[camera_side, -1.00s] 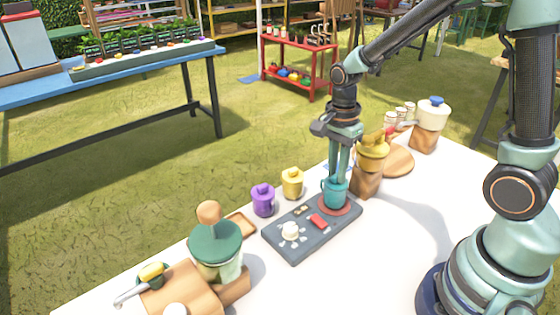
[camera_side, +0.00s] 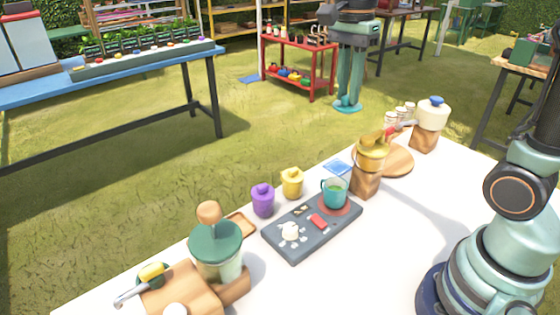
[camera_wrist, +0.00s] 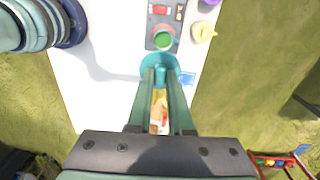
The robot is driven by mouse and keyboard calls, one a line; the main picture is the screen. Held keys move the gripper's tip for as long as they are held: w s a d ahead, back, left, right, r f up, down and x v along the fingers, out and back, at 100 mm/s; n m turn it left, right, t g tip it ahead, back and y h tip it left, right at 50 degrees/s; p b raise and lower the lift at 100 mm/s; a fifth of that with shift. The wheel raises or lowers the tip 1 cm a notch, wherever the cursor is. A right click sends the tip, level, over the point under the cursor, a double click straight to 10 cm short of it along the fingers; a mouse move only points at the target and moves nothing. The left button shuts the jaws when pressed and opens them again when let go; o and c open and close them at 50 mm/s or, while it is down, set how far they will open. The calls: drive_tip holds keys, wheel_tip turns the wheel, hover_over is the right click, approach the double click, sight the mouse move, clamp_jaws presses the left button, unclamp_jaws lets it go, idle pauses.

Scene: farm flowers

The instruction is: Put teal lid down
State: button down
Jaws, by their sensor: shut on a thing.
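The teal lid (camera_side: 347,106) is a flat round disc at the tips of my gripper (camera_side: 349,96), whose fingers point down. My gripper is shut on its knob and holds it high above the table. In the wrist view the lid (camera_wrist: 147,66) shows between and beyond the fingers. The teal mug (camera_side: 334,194) stands uncovered on the red disc at the right end of the grey board, with green inside. In the wrist view the mug (camera_wrist: 163,38) lies just beyond the lid.
A small blue square (camera_side: 337,168) lies behind the mug. A yellow pot (camera_side: 372,155) stands on a wooden block right of it. Yellow (camera_side: 292,184) and purple (camera_side: 263,201) jars stand to the left. The white table's front right is clear (camera_side: 400,245).

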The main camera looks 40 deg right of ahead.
drive_tip(key=shift+w+d+r, duration=0.15)
drive_tip(key=shift+w+d, duration=0.1)
drive_tip(key=w+d+f, duration=0.4)
drive_tip(key=w+d, duration=0.1)
drive_tip(key=d, duration=0.2)
drive_tip(key=w+d+f, duration=0.4)
drive_tip(key=w+d, duration=0.1)
drive_tip(key=d, duration=0.2)
drive_tip(key=shift+t, duration=0.3)
wheel_tip(320, 180, down, 15)
drive_tip(key=shift+s+d+r, duration=0.1)
drive_tip(key=shift+f, duration=2.4)
drive_tip(key=shift+f, duration=0.1)
drive_tip(key=c, duration=0.8)
unclamp_jaws()
